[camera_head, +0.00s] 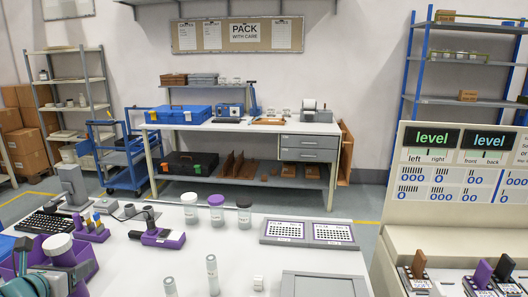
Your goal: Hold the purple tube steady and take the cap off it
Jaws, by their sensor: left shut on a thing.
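My left gripper (72,272) is at the lower left corner, at the end of my teal and grey arm. It is shut around a purple tube (64,259), which has a pale round cap (57,244) on top. The cap sits on the tube. The tube's lower part is hidden by the gripper and arm, and the purple parts there are hard to tell apart. My right gripper is not in view.
Three jars with a white, a purple (216,200) and a black lid stand on the white table (240,255). Grey cylinders (212,272) and a grey tray (322,286) are nearer. A purple-black device (160,238) lies left. A level-display machine (460,180) stands right.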

